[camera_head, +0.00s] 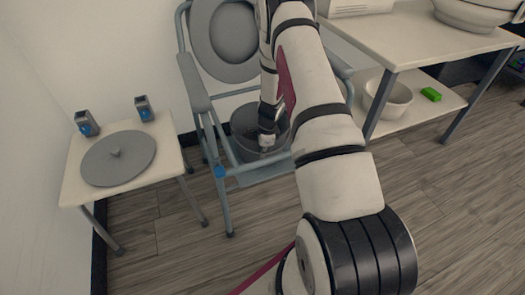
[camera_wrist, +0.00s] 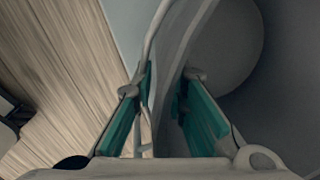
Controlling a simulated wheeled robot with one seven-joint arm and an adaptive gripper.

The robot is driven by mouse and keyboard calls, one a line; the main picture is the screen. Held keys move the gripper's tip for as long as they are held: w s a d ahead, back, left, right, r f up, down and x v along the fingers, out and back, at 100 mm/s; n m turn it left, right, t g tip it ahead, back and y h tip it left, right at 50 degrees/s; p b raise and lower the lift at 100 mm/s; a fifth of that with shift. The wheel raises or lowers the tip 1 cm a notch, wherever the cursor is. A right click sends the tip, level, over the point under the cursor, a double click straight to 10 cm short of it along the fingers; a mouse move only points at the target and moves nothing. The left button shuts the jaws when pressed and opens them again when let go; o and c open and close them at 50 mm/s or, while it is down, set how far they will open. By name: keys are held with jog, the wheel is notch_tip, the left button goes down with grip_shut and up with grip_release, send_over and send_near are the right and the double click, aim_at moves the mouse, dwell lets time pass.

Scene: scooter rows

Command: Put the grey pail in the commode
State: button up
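The grey pail (camera_head: 246,122) is in the commode (camera_head: 201,92) in the head view, below the raised seat and lid. It looks upright within the frame, partly hidden by my arm. My gripper (camera_head: 267,141) reaches down at the pail's right front side. In the wrist view, my gripper (camera_wrist: 164,90) has its teal-padded fingers apart, with the pail's rim and wall (camera_wrist: 176,70) passing between them. The pail's round bottom shows at the upper right. Firm contact of both pads with the wall is not visible.
A side table (camera_head: 82,188) at left holds a round grey lid (camera_head: 118,158) and two small grey-and-blue items. A shelved table (camera_head: 400,45) at right carries a white bowl (camera_head: 390,98) and a green block (camera_head: 431,94) on its lower shelf. Open wooden floor lies in front.

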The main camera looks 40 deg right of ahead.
jog(key=shift+r, duration=0.1)
notch_tip(320, 180, up, 12)
jog(key=s+p, duration=0.2)
jog(key=p, duration=0.2)
dwell(0.3)
dwell(0.4)
